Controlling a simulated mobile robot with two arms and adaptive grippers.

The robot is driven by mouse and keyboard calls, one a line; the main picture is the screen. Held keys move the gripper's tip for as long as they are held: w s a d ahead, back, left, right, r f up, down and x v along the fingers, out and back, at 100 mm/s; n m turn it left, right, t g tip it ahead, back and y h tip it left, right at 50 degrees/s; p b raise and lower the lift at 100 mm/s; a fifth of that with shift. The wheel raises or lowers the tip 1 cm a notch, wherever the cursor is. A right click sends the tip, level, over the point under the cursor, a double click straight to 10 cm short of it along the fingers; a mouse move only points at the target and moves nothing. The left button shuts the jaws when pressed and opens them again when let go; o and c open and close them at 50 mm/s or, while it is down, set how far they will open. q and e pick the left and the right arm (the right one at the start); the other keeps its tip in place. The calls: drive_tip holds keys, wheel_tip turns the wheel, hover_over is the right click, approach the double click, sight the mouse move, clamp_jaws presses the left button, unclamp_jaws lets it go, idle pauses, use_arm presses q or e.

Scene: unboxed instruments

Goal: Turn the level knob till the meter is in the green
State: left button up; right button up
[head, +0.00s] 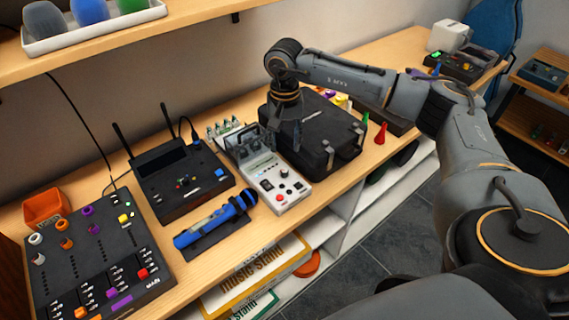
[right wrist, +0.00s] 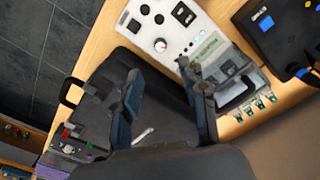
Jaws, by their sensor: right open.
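A white instrument (head: 292,199) lies on the wooden bench with a pale window (head: 261,167), probably its meter, and several controls on its lower half. A round knob with a red mark (right wrist: 160,45) shows on it in the right wrist view; the labels and the meter reading are too small to read. The pale window (right wrist: 208,48) also shows there. My right gripper (head: 285,137) is open and empty, pointing down above the black case, beside the instrument's upper end. Its two fingers (right wrist: 163,76) are apart in the right wrist view. My left gripper is out of view.
A black hard case (head: 335,130) stands right of the instrument. A blue microphone (head: 210,222), a black receiver with antennas (head: 180,180) and a black mixer (head: 75,255) lie to the left. An orange bin (head: 43,206) is at far left. A shelf (head: 120,38) overhangs the back.

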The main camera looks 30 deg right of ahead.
sight(285, 170)
wheel_tip(285, 170, down, 10)
drive_tip(key=p, duration=0.2)
drive_tip(key=shift+r+p, duration=0.2)
drive_tip(key=shift+p, duration=0.1)
drive_tip(key=shift+c, duration=0.5)
clamp_jaws()
